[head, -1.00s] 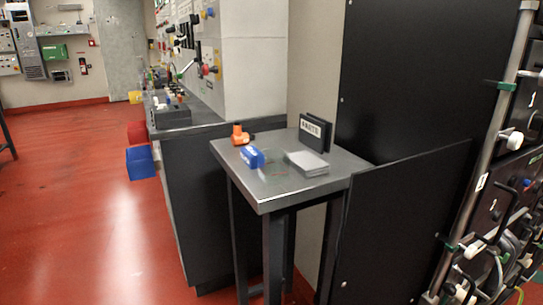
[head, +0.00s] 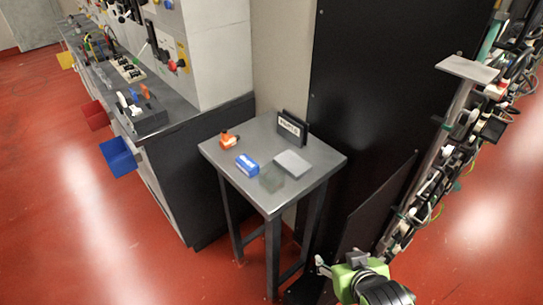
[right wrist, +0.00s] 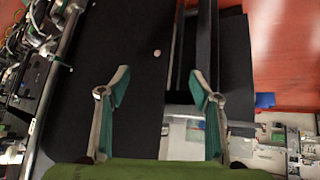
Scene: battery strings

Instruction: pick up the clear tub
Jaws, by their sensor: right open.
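The clear tub (head: 272,178) stands on the small grey table. It is see-through and faint, between the blue box and the grey flat block. My right gripper (head: 340,262) is low in the head view, below and to the right of the table, well apart from the tub. In the right wrist view its two fingers (right wrist: 160,85) are spread wide, with nothing between them. I cannot make out the tub in the right wrist view. My left gripper is not in view.
On the grey table (head: 232,147) are a blue box (head: 247,165), an orange item (head: 228,139), a grey flat block (head: 292,163) and a dark labelled stand (head: 292,128). A black panel (head: 375,100) rises behind it at right. Red floor (head: 70,220) is clear at left.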

